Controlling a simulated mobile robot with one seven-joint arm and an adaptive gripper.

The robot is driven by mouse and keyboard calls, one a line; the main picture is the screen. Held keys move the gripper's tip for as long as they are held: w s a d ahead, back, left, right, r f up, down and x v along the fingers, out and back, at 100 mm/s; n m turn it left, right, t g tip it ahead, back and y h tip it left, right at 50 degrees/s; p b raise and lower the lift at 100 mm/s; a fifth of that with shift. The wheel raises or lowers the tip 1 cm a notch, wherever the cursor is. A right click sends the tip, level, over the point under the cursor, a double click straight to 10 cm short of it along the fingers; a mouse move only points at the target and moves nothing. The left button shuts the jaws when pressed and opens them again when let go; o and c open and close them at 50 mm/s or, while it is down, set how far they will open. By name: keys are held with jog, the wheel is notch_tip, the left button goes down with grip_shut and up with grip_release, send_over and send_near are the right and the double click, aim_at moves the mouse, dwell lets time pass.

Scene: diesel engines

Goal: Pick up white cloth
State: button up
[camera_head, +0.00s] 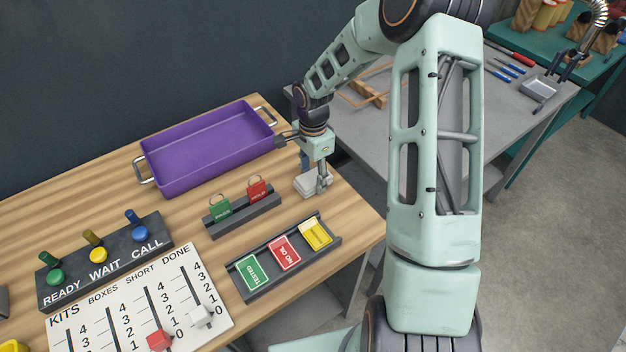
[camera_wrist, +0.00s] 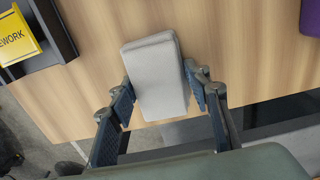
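The white cloth (camera_head: 306,186) is a folded, block-like pale grey-white bundle near the right end of the wooden table. In the wrist view the cloth (camera_wrist: 155,70) lies between the two fingers, with its far end reaching past the fingertips. My gripper (camera_head: 316,178) points down over it, one finger on each side. In the wrist view my gripper (camera_wrist: 160,82) has its fingers apart, with the tips close beside the cloth's long sides. I cannot tell whether they touch it. The cloth appears to rest on the table.
A purple tray (camera_head: 206,152) stands behind and left on the table. A rack with green and red tags (camera_head: 242,213) and a card holder (camera_head: 285,262) are close on the left. The table's right edge is near; a grey bench (camera_head: 400,130) stands beyond.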

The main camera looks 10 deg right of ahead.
aim_at(313, 176)
jog(key=c, duration=0.6)
jog(key=shift+r, duration=0.5)
notch_tip(313, 176, up, 2)
jog(key=shift+r, duration=0.2)
jog(key=shift+s+r+b, duration=0.4)
jog(key=shift+s+r, duration=1.2)
jog(key=shift+s, duration=0.75)
jog(key=shift+s+r+b, duration=0.4)
jog(key=shift+s+r, duration=1.2)
jog(key=shift+s, duration=0.75)
jog(key=shift+s+r+b, duration=0.4)
jog(key=shift+s+r, duration=1.2)
jog(key=shift+s, duration=0.75)
